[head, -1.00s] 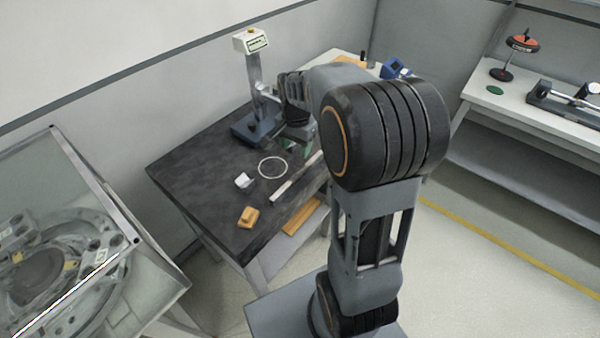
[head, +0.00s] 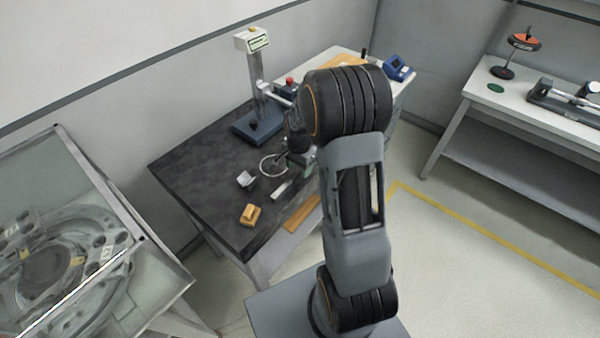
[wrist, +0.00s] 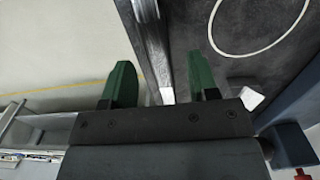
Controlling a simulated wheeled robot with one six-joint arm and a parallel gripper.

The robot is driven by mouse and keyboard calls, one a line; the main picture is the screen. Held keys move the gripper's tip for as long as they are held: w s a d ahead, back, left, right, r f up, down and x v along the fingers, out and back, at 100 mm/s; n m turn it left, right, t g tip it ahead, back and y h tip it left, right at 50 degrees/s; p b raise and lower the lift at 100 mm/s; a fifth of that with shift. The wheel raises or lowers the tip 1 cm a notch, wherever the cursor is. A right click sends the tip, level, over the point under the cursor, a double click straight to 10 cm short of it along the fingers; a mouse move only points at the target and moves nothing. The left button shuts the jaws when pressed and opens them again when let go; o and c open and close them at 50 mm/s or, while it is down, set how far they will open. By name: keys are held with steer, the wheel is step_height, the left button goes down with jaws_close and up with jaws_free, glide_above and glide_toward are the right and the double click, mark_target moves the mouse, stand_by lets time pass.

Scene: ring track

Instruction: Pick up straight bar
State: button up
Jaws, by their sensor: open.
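The straight bar (head: 282,188) is a pale, slim bar lying on the dark tabletop in the head view. I see no contact. In the head view my gripper (head: 298,160) is over the table, partly hidden by my arm.
A pale ring (head: 272,165), a small silver bracket (head: 245,179) and an orange block (head: 250,215) lie near the bar. A blue-based stand (head: 256,125) rises behind. A glass-topped case (head: 75,240) stands at left.

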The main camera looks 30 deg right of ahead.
steer(key=shift+f, duration=1.45)
steer(key=shift+c, duration=0.5)
jaws_close()
steer(key=shift+w+r, duration=0.1)
